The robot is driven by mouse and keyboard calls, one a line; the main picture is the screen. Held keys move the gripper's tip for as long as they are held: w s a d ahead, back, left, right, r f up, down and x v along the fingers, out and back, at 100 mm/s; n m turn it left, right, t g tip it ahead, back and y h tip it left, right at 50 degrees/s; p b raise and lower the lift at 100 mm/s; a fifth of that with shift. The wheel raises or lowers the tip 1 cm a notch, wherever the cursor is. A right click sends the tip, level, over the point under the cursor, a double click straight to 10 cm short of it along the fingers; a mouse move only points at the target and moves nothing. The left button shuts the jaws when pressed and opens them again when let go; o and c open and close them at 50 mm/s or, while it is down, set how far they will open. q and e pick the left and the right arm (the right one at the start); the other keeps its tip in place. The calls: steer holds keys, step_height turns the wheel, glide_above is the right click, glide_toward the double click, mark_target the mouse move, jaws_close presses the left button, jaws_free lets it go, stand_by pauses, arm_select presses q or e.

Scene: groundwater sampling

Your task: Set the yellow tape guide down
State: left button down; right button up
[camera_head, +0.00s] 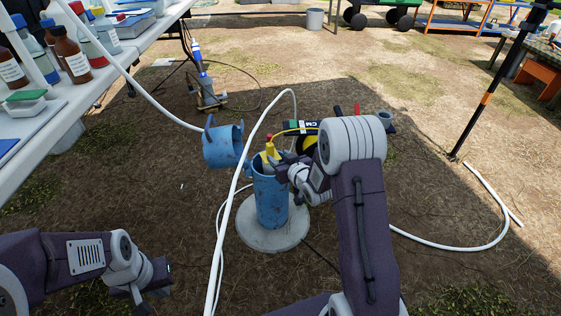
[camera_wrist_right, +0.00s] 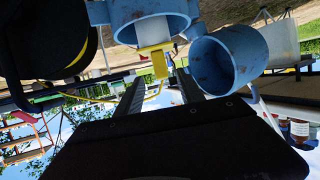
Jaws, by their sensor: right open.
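The yellow tape guide (camera_head: 269,155) sits at the rim of the upright blue well casing (camera_head: 270,200). In the right wrist view, the guide (camera_wrist_right: 158,62) shows at the casing rim (camera_wrist_right: 150,35), just beyond and between my fingertips. My right gripper (camera_head: 284,168) is open at the rim, close to the guide; its two dark fingers (camera_wrist_right: 160,78) are apart. Whether they touch the guide is unclear. A thin yellow tape (camera_head: 285,133) runs from the guide to the reel behind my right arm. My left gripper (camera_head: 140,294) is low at left, away from the well; its jaws are unclear.
The blue lid (camera_head: 223,146) hangs open left of the casing, which stands on a round concrete pad (camera_head: 250,232). White hoses (camera_head: 232,190) pass close by. A black reel (camera_wrist_right: 45,45) is beside the casing. A bottle-laden table (camera_head: 85,92) stands at left.

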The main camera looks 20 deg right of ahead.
steer(key=s+a+f+m+g+h, duration=0.15)
steer(key=s+g, duration=0.45)
steer(key=s, duration=0.9)
steer(key=s+a+f+g, duration=0.25)
steer(key=s+g, duration=0.45)
steer(key=s, duration=0.9)
step_height(320, 180, up, 49)
steer(key=p, duration=4.8)
steer(key=shift+w, duration=0.4)
steer(key=shift+r, duration=0.1)
